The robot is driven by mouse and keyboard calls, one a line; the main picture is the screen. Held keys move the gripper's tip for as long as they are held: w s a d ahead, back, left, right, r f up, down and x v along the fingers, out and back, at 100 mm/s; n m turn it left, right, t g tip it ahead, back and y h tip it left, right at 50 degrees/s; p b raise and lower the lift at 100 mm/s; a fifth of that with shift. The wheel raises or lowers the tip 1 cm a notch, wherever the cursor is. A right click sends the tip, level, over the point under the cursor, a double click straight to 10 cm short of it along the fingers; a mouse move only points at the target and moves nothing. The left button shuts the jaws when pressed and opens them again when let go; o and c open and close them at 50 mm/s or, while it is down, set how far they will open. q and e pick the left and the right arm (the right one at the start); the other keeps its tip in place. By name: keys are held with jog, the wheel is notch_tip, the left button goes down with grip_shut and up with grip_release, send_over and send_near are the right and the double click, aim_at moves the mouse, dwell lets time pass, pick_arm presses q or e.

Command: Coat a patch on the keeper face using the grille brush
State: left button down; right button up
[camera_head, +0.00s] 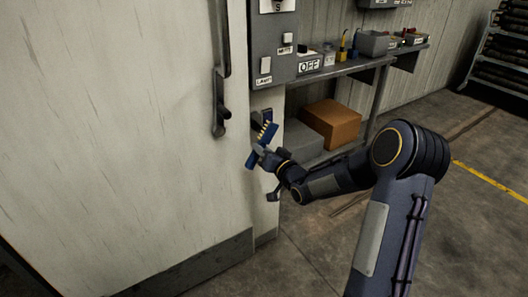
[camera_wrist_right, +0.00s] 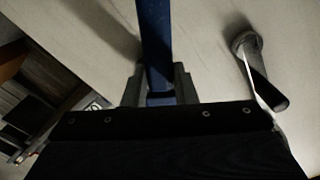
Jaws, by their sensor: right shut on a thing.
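My right gripper (camera_head: 265,155) is shut on the blue handle of the grille brush (camera_head: 267,133). The brush is tilted, with a row of yellow bristles along its upper part. In the right wrist view the blue handle (camera_wrist_right: 156,40) runs up from between the fingers (camera_wrist_right: 157,88). A small dark grey fitting (camera_head: 262,115) on the door post, apparently the keeper, is just behind and above the brush and partly covered by it. I cannot tell whether the bristles touch it. My left gripper is not in view.
A large pale door (camera_head: 120,110) with a long grey handle (camera_head: 219,110) fills the left. A grey switch box (camera_head: 275,50) is above the brush. To the right, a shelf (camera_head: 350,68) holds small items, with an orange-brown box (camera_head: 332,122) below. Floor on the right is open.

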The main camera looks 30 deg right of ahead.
aim_at(272, 137)
jog(key=shift+w, duration=0.7)
jog(key=shift+w+d+r+b, duration=0.1)
jog(key=shift+d+r+b, duration=0.15)
jog(key=shift+d, duration=0.4)
jog(key=shift+w+d+r+b, duration=0.1)
jog(key=shift+d+r+b, duration=0.1)
jog(key=shift+d, duration=0.4)
jog(key=shift+s+a+b, duration=0.1)
jog(key=shift+a+b, duration=0.5)
jog(key=shift+a, duration=0.65)
jog(key=shift+s+a+r, duration=0.1)
jog(key=shift+r, duration=0.6)
jog(key=shift+d+f+p, duration=0.1)
jog(key=shift+d+p, duration=0.6)
jog(key=shift+d, duration=1.35)
